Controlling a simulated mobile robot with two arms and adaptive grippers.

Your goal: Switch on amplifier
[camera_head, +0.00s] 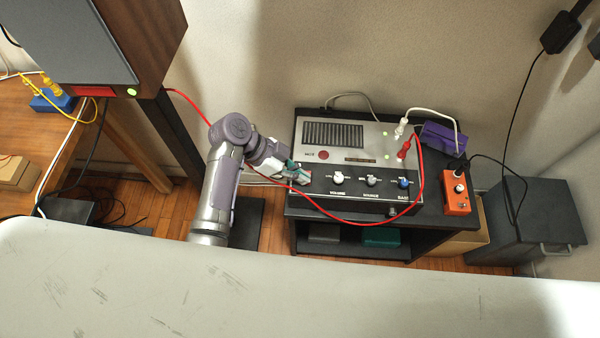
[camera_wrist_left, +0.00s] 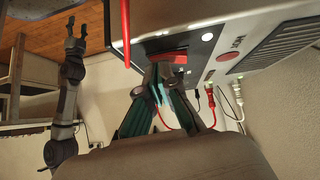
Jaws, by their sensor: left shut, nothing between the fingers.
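The amplifier (camera_head: 345,135) stands on a black stand, with a grille, a round red button (camera_head: 323,155) and a dark sloping front with several knobs (camera_head: 338,178). My left gripper (camera_head: 301,177) is at the left end of that front, shut and empty. In the left wrist view a red rocker switch (camera_wrist_left: 180,59) sits in a dark panel on the amplifier. The left fingertips (camera_wrist_left: 162,72) are right by it; I cannot tell whether they touch it. Which way the rocker is tipped is unclear. My right gripper (camera_wrist_left: 76,32) shows in the left wrist view, fingers apart, away from the amplifier.
A red cable (camera_head: 421,180) loops across the amplifier's front, and a white cable (camera_head: 430,110) is plugged in on top. An orange box (camera_head: 456,195) and a purple item (camera_head: 440,138) sit to the right. A pale surface (camera_head: 300,295) fills the foreground.

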